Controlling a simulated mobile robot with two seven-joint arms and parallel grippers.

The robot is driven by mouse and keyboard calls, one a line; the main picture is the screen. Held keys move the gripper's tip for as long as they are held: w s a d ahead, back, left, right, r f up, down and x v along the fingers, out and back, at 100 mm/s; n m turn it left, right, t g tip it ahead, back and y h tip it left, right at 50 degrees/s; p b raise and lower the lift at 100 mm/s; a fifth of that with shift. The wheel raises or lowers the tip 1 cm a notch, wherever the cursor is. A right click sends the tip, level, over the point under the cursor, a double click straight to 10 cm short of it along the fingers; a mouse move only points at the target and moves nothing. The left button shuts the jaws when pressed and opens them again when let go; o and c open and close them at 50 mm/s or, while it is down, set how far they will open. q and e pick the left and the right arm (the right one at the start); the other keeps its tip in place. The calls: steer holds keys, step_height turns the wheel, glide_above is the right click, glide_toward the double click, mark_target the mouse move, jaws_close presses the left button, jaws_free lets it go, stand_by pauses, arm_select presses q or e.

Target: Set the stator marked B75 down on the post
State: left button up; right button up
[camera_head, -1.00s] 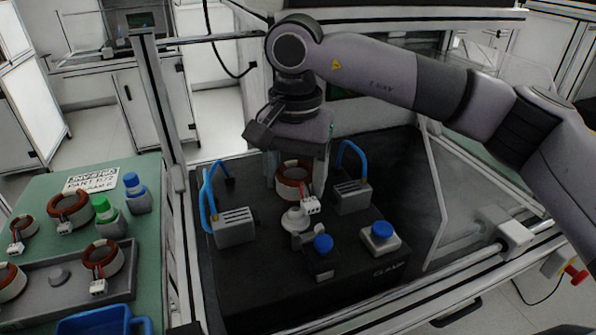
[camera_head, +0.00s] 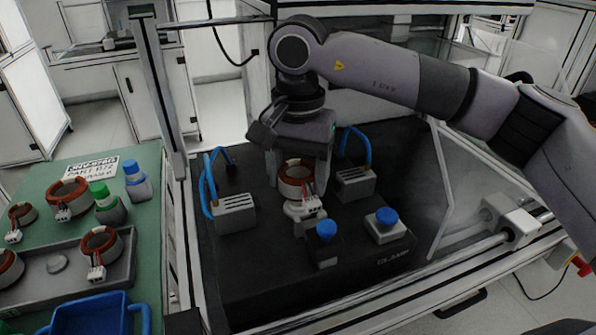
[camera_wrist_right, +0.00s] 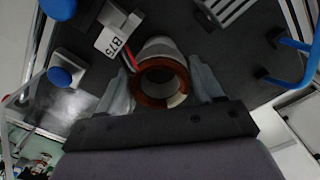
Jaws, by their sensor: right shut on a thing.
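My right gripper (camera_head: 298,182) is shut on a stator (camera_head: 297,187), a pale ring with copper-red windings and a white connector. In the right wrist view the stator (camera_wrist_right: 160,84) sits between both fingers, and its white tag (camera_wrist_right: 117,43) reads B75. In the head view the stator is over the pale post (camera_head: 300,212) on the black clamp base. The stator hides the post's top. I cannot tell whether the stator rests on the post or hangs just above it. My left gripper is not in view.
Grey blocks with blue hoses stand left (camera_head: 233,213) and right (camera_head: 355,185) of the post. Blue buttons (camera_head: 327,229) (camera_head: 386,217) are in front. On the green table at left are several other stators, a grey tray (camera_head: 62,290), bottles and a blue bin (camera_head: 100,318).

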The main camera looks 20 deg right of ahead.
steer(key=shift+f+b, duration=0.6)
steer(key=shift+f, duration=0.35)
steer(key=shift+f, duration=0.15)
steer(key=shift+f+b, duration=0.35)
steer(key=shift+b, duration=0.1)
steer(key=o, duration=1.4)
